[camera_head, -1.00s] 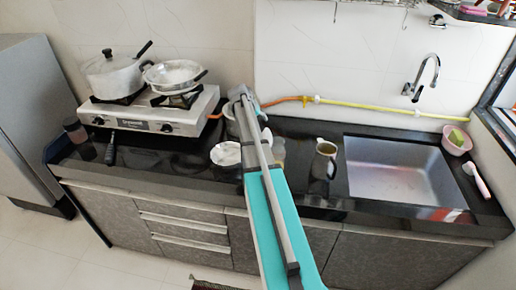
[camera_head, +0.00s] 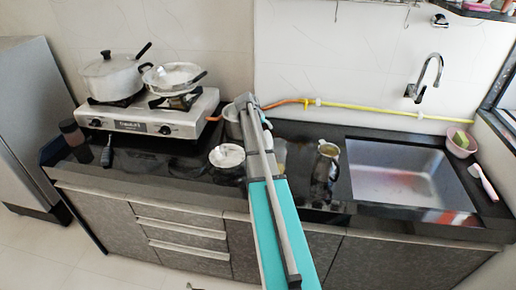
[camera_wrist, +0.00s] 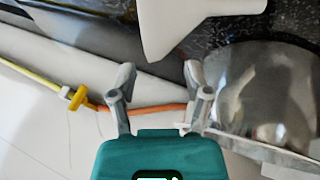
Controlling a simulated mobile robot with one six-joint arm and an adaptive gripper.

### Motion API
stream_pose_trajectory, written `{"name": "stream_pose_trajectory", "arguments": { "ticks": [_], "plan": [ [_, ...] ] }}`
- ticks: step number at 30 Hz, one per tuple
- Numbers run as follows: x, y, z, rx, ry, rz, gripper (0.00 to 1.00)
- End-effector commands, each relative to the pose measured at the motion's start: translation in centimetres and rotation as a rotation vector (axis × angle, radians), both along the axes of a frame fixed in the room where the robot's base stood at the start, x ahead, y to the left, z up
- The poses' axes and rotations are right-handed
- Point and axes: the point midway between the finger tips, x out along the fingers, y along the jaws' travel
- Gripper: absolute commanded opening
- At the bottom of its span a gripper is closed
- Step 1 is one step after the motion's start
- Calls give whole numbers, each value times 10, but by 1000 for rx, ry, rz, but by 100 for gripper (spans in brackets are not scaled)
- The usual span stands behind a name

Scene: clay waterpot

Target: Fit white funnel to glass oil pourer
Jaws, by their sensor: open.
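The white funnel (camera_wrist: 188,18) is at the top of the wrist view, cut off by the frame edge, with its narrow end toward the lower left. A yellowish glass vessel (camera_head: 280,155), apparently the oil pourer, stands just right of my arm and is partly hidden. My gripper (camera_wrist: 160,75) is open and empty, its fingers apart from the funnel. In the head view my arm hides its fingertips.
A steel pot (camera_wrist: 265,95) stands close on the right in the wrist view. A hose (camera_head: 365,109) runs along the wall. A metal jug (camera_head: 327,165) stands left of the sink (camera_head: 400,182). The stove (camera_head: 150,112) with pots is at the left.

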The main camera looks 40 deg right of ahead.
Motion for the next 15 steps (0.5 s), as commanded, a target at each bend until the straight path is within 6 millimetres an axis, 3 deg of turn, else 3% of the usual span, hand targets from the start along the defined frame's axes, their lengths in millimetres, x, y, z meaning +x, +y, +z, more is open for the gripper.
{"name": "stream_pose_trajectory", "arguments": {
  "ticks": [8, 15],
  "plan": [
    [-1, -3, -6, 0, -1, -1, 63],
    [-2, -12, -24, 0, 0, -2, 63]
  ]
}}
